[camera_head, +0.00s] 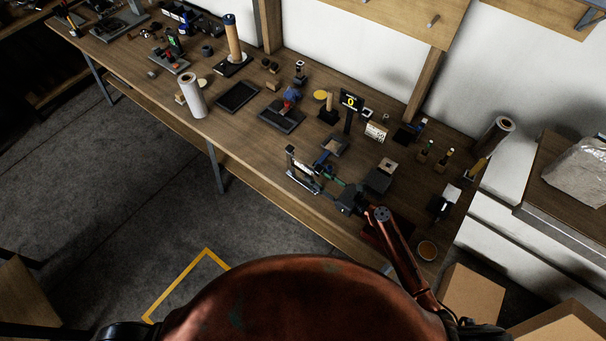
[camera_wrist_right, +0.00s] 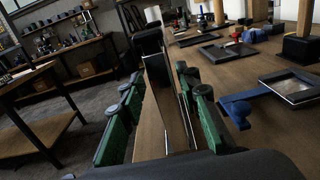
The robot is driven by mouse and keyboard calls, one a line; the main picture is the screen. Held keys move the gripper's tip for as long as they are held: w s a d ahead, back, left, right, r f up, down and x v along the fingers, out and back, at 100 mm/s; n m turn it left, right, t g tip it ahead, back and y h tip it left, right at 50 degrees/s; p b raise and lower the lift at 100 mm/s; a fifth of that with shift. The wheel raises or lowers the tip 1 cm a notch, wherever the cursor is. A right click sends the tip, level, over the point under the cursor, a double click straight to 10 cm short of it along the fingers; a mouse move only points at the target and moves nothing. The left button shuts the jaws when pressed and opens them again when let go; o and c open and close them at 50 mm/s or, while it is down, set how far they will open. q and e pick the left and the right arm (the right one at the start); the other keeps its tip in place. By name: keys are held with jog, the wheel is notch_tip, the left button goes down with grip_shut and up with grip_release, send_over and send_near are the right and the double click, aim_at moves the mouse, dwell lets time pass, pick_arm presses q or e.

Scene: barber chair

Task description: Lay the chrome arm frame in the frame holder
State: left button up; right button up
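The chrome arm frame (camera_head: 301,170), with a dark pad along its top, stands near the table's front edge in the head view. In the right wrist view its bright bars (camera_wrist_right: 184,118) run down between the green fingers. My right gripper (camera_head: 331,180) is at the frame's right end. Its fingers also show in the right wrist view (camera_wrist_right: 160,90), apart, with a strip of wood visible between the left finger and the bars. I cannot be sure which fixture is the frame holder; a blue-armed piece with a grey plate (camera_head: 334,145) lies just behind. My left gripper is out of view.
A grey block (camera_head: 381,178) stands right of the gripper, and a small display (camera_head: 351,101) on a post stands behind. A dark tray (camera_head: 238,96) and a white roll (camera_head: 193,96) are farther left.

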aim_at(304, 167)
jog(key=x, duration=0.6)
jog(key=shift+w+d+f, duration=0.1)
jog(key=shift+f, duration=0.15)
jog(key=shift+c, duration=0.2)
grip_shut()
jog(key=shift+r, duration=0.1)
